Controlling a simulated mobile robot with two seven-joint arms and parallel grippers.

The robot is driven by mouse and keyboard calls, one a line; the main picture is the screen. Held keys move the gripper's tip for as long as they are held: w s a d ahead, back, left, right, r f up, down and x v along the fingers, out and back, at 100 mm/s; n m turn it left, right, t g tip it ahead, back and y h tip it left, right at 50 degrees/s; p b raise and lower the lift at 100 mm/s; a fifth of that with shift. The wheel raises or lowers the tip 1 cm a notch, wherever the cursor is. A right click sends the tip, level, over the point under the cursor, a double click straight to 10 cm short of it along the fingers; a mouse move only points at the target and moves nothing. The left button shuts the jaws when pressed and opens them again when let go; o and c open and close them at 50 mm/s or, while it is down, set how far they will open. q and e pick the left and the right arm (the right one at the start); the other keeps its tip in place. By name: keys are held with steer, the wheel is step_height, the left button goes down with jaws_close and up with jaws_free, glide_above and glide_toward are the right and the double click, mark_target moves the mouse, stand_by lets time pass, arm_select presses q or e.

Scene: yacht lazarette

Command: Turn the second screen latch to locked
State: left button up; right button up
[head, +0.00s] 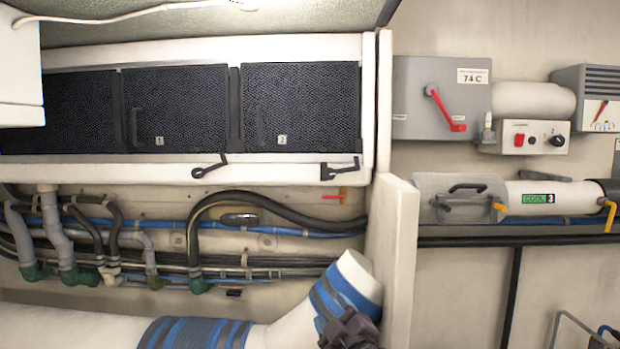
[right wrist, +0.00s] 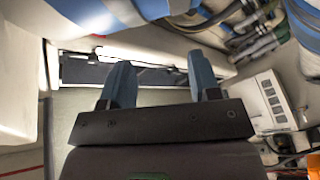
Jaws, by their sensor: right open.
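Screen 2 (head: 300,105) is a dark mesh panel with a "2" label, flush in a white frame. Its black latch (head: 341,170) sits on the frame's lower rail, its bar nearly level with the end turned up at the right. Screen 1 (head: 180,105) is to its left, and its latch (head: 209,167) is tilted up to the right. My right gripper (head: 350,332) is only partly in the head view, at the bottom edge below the latches and apart from them. In the right wrist view its two blue fingers (right wrist: 160,85) are apart with nothing between them. My left gripper is out of view.
Hoses and pipes (head: 250,215) run under the screens. A white upright panel (head: 400,260) stands just right of my gripper. On the right wall are a grey box with a red lever (head: 442,100) and a white cylinder (head: 550,195) with yellow handles.

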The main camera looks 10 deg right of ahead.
mark_target(330, 176)
steer(key=w+a+r+n+t+h, duration=0.1)
steer(key=w+r+n, duration=0.3)
steer(key=r, duration=0.5)
steer(key=w+a+r+n+t+h, duration=0.1)
steer(key=r+n+t+h, duration=0.1)
steer(key=r+n, duration=0.6)
steer(key=w+d+r+n+h, duration=0.1)
steer(key=w+d+r+n, duration=0.1)
steer(key=w+n, duration=0.1)
steer(key=w+d+r+n+h+p, duration=0.1)
steer(key=w+r+n+h, duration=0.1)
steer(key=w+r+n, duration=0.1)
steer(key=w+d+r+n+g+h+p, duration=0.1)
steer(key=w+d+r+n+h, duration=0.1)
steer(key=w+r+n, duration=0.1)
steer(key=shift+w+d+n, duration=0.35)
steer(key=shift+w+n, duration=0.15)
steer(key=shift+w, duration=0.2)
jaws_close()
